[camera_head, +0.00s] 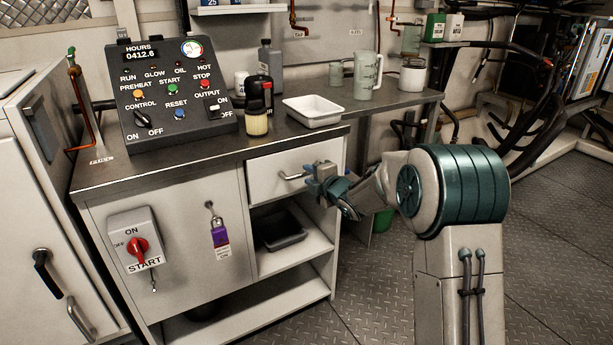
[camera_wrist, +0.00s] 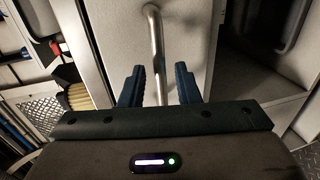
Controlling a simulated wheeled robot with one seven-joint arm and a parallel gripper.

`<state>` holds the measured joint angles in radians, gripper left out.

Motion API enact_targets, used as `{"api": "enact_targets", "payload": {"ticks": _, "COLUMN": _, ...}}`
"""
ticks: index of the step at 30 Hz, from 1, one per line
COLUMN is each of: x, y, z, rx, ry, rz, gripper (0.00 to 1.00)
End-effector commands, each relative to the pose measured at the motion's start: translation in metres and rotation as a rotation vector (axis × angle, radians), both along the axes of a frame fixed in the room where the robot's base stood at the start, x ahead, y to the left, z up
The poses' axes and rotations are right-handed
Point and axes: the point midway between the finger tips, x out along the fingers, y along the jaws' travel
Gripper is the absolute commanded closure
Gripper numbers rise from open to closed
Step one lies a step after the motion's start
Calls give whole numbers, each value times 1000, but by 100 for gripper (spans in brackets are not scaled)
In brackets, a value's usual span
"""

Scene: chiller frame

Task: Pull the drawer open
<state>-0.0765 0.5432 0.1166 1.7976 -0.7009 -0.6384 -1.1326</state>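The drawer (camera_head: 268,177) is a white front under the worktop, at the right of the cabinet, and it looks shut. Its metal bar handle (camera_head: 292,177) also shows in the wrist view (camera_wrist: 154,40), running down between my fingers. My gripper (camera_head: 316,180) is at the drawer front, by the right end of the handle. In the wrist view my gripper (camera_wrist: 160,85) has its two dark fingers apart, one on each side of the handle, with gaps on both sides. The handle's lower end is hidden behind my gripper's body.
Below the drawer, an open shelf (camera_head: 300,250) holds a dark tray (camera_head: 281,232). The floor (camera_head: 375,290) before the shelves is clear.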

Motion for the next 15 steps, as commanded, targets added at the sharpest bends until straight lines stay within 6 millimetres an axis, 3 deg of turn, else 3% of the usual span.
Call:
{"api": "enact_targets", "payload": {"ticks": 6, "x": 18, "y": 12, "z": -4, "rx": 1, "ry": -1, "rz": 0, "gripper": 71}}
{"api": "enact_targets", "payload": {"ticks": 15, "x": 22, "y": 14, "z": -5, "rx": 0, "ry": 0, "rz": -1, "gripper": 71}}
